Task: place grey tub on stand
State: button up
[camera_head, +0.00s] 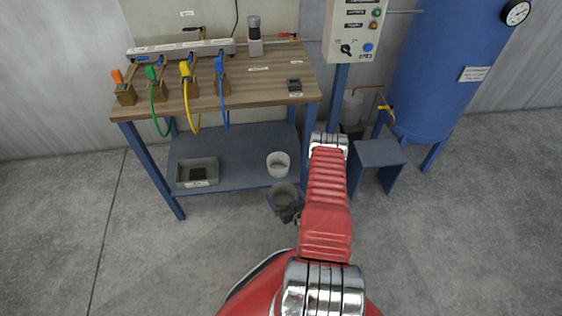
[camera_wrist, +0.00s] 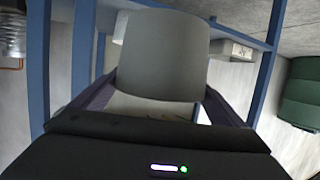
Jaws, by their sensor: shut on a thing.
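The grey tub (camera_head: 283,194) is held upright in front of the workbench's lower shelf, above the floor. In the wrist view the grey tub (camera_wrist: 164,55) fills the upper middle, between two dark fingers. My gripper (camera_head: 288,212) is shut on it; my red arm hides part of the view beside it. A low blue stand (camera_head: 378,153) is to the right of my arm, in front of the blue tank. Its top looks bare.
A workbench (camera_head: 250,92) carries coloured-handled valves with hoses. A control box (camera_head: 355,30) on a post and a blue tank (camera_head: 440,70) stand at right. Front floor is clear.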

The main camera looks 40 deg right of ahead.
jog(key=shift+w+d+r+h, duration=0.1)
jog(key=shift+w+r+h, duration=0.3)
jog(key=shift+r, duration=0.35)
jog(key=w+a+r, duration=0.3)
jog(key=w+r, duration=0.2)
jog(key=r, duration=0.3)
jog(key=w+a+r+y, duration=0.1)
jog(key=w+a+r, duration=0.3)
jog(key=r, duration=0.3)
jog(key=w+a+r, duration=0.3)
jog(key=w+r, duration=0.2)
jog(key=r, duration=0.3)
jog(key=w+a+r+n+y, duration=0.1)
jog(key=w+a+r+y, duration=0.1)
jog(key=a+r, duration=0.8)
jog(key=w+a+r+n+y, duration=0.2)
jog(key=w+a+r, duration=0.1)
jog(key=a+r, duration=0.8)
jog(key=shift+w+a+t, duration=0.3)
jog(key=shift+a, duration=0.3)
